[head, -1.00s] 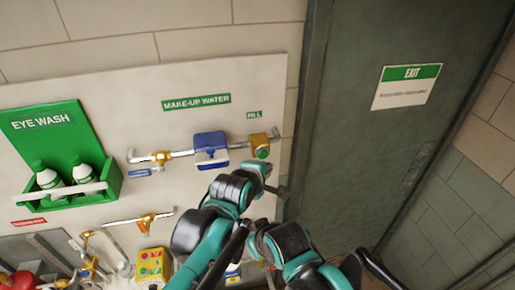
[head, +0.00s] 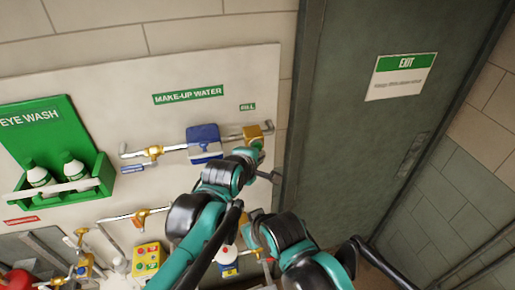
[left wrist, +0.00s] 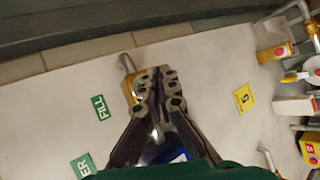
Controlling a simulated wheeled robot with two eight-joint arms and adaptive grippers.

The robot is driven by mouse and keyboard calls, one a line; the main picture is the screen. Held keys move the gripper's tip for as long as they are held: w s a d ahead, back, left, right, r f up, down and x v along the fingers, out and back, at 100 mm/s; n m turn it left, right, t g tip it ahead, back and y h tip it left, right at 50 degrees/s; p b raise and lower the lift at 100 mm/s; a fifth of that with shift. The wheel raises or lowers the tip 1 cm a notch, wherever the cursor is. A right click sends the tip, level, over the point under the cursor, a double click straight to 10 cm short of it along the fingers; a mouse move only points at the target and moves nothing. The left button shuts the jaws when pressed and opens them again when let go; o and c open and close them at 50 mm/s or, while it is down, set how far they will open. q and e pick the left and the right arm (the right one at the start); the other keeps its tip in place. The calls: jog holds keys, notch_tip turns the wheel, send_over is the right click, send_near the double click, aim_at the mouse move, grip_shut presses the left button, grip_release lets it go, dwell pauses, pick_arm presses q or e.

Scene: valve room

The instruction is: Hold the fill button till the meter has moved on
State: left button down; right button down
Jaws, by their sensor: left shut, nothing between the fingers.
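The brass fill box (head: 252,132) sits at the right end of the make-up water pipe, below the small green FILL sign (head: 247,106). Its green button is hidden behind my arm's end in the head view. The blue meter (head: 203,136) is on the same pipe to the left; its reading cannot be made out. My left gripper (left wrist: 160,85) is shut and empty, its fingertips in front of the brass box (left wrist: 127,88) in the left wrist view. Whether they touch the button, I cannot tell. The blue meter (left wrist: 165,155) is partly hidden behind the fingers there.
A green EYE WASH station (head: 104,172) with two bottles is at the left. Below are a yellow button box (head: 147,257) and other pipes with brass valves (head: 140,217). The grey exit door (head: 375,150) stands at the right.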

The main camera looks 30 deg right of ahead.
pick_arm(q)
jog(key=shift+w, duration=0.1)
dwell(0.6)
jog(key=shift+w+d, duration=0.1)
jog(key=shift+w, duration=0.25)
jog(key=shift+w+d, duration=0.1)
jog(key=shift+w, duration=0.45)
dwell(0.7)
jog(key=shift+s, duration=0.1)
dwell(0.7)
jog(key=shift+s+a, duration=0.2)
jog(key=shift+s, duration=0.7)
jog(key=shift+s+a, duration=0.2)
jog(key=shift+s, duration=0.6)
jog(key=shift+s+a, duration=0.2)
jog(key=shift+s, duration=0.6)
jog(key=shift+s+a, duration=0.2)
jog(key=shift+s, duration=0.6)
